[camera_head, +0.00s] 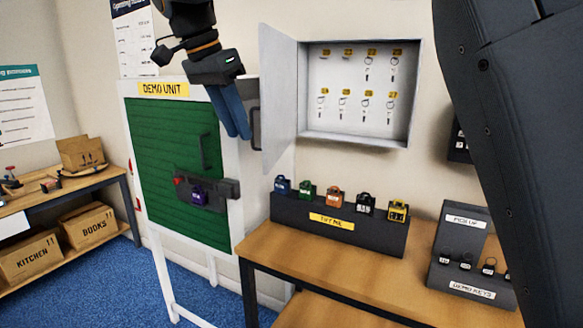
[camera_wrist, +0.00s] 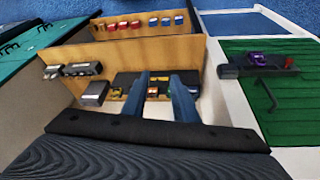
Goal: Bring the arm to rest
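My gripper (camera_head: 239,134) hangs high in front of the white-framed demo unit (camera_head: 160,89), its blue fingers pointing down. In the wrist view my gripper (camera_wrist: 160,76) has its two blue fingers apart, with nothing held between them. The fingers overlap the unit's right edge in the head view; I cannot tell the exact distance. Part of my dark arm fills the right side of the head view.
A purple padlock (camera_head: 198,195) sits at the hasp on the green door (camera_head: 165,145). An open key cabinet (camera_head: 355,134) hangs on the wall. Several padlocks stand on the black display (camera_head: 290,220). A key stand (camera_head: 462,240) is on the bench (camera_head: 330,265).

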